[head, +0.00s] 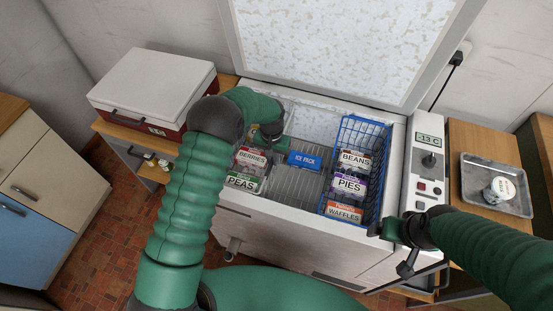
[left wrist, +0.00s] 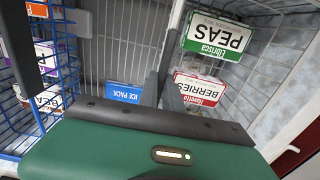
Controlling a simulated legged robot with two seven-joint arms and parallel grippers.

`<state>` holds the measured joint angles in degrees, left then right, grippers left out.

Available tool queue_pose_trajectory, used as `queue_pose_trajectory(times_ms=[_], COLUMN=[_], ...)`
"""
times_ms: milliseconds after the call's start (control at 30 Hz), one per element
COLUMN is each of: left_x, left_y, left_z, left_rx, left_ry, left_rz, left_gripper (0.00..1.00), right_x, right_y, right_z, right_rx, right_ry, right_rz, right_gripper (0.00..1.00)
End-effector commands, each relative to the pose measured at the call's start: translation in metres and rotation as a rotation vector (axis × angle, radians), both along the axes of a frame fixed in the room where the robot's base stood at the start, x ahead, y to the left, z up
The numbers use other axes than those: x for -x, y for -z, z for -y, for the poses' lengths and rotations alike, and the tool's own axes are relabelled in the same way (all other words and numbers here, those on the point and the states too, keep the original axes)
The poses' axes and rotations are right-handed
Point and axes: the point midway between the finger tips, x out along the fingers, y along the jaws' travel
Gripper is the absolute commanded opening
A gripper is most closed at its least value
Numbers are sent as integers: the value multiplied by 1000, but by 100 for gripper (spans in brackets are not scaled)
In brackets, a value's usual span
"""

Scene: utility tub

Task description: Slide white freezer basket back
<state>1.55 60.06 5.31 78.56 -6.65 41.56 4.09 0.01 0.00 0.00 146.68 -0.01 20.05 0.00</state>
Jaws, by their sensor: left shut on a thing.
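The white freezer basket (left wrist: 178,18) is a white wire basket at the left of the open chest freezer. It holds a peas box (head: 243,182) and a berries box (head: 252,157). My left gripper (head: 270,136) reaches down at the back of the freezer, just behind the berries box. In the left wrist view, its close-set fingers (left wrist: 160,88) are shut on the basket's white rim. My arm hides much of the basket in the head view. My right gripper (head: 392,230) is by the freezer's front right corner, and its jaw opening is unclear.
A blue wire basket (head: 376,126) with beans, pies and waffles boxes stands at the right inside the freezer. A blue ice pack (head: 304,160) lies between the baskets. The freezer lid (head: 345,45) stands open. A metal tray (head: 489,166) with a tub is on the right cabinet.

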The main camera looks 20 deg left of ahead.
Motion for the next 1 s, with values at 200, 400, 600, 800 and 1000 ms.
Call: queue_pose_trajectory(times_ms=[200, 400, 600, 800, 1000], left_x=[4, 4, 3, 1, 0], left_y=[3, 3, 2, 1, -17], left_z=[-25, -26, -25, -23, -23], left_rx=[-4, -7, -5, -4, -4], left_ry=[-1, -1, -1, -1, -1], left_rz=[-13, -14, -8, -4, 1], left_gripper=[0, 10, 31, 31, 31], right_x=[0, 0, 0, 0, 0], right_y=[-1, 0, -1, -1, -1], right_z=[0, 0, 0, 0, 0], right_rx=[0, 0, 0, 0, 0], right_ry=[0, 0, 0, 0, 0], right_rz=[0, 0, 0, 0, 0], right_gripper=[86, 86, 86, 86, 86])
